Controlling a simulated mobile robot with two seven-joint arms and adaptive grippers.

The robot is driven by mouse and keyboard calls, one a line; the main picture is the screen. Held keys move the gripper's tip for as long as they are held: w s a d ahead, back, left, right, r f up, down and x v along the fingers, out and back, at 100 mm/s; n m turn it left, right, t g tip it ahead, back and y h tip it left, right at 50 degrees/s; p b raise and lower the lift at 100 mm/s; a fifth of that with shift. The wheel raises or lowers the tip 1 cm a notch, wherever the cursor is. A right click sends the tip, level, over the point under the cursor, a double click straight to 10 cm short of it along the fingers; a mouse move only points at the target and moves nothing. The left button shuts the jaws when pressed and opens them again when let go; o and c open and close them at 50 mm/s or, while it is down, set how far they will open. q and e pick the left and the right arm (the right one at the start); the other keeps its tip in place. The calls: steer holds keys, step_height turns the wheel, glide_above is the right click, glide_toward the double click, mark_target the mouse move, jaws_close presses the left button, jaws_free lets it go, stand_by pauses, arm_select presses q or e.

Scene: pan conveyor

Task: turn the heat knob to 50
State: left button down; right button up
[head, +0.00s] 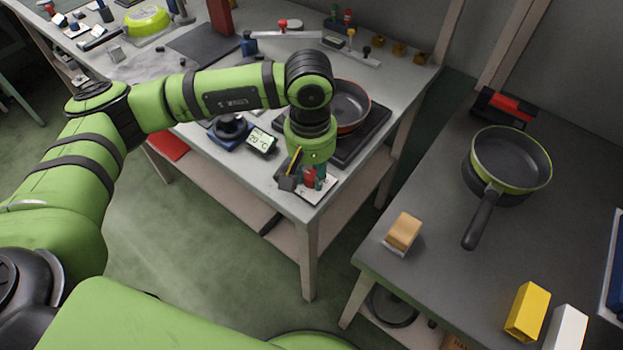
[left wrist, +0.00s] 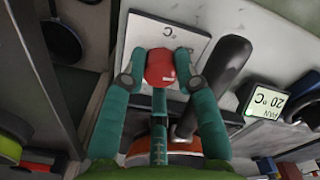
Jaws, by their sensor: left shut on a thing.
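The red heat knob (head: 309,177) sits on a white dial plate (head: 317,193) at the front corner of the left table. My left gripper (left wrist: 161,70) points down over it, its green fingers on either side of the knob (left wrist: 160,68), shut on it. The plate (left wrist: 175,30) shows "°C" in the left wrist view; the knob's setting cannot be read. A small display (head: 261,141) beside it reads 20 °C; in the left wrist view the display (left wrist: 273,101) reads "PAN 20 °C". My right gripper is not in view.
An orange-rimmed pan (head: 350,106) stands behind my gripper; a dark handle (left wrist: 214,82) lies close beside the knob. A blue-based device (head: 230,128) stands left of the display. The right table holds a green-rimmed pan (head: 510,160), a sponge-like block (head: 404,232) and a yellow block (head: 527,311).

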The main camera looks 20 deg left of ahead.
mark_target(310, 174)
arm_select(q)
steer(key=shift+m+b, duration=0.3)
steer(key=shift+m, duration=0.1)
steer(key=shift+w, duration=0.1)
steer(key=c, duration=1.2)
jaws_free()
step_height(310, 174, up, 12)
steer(key=shift+a, duration=0.1)
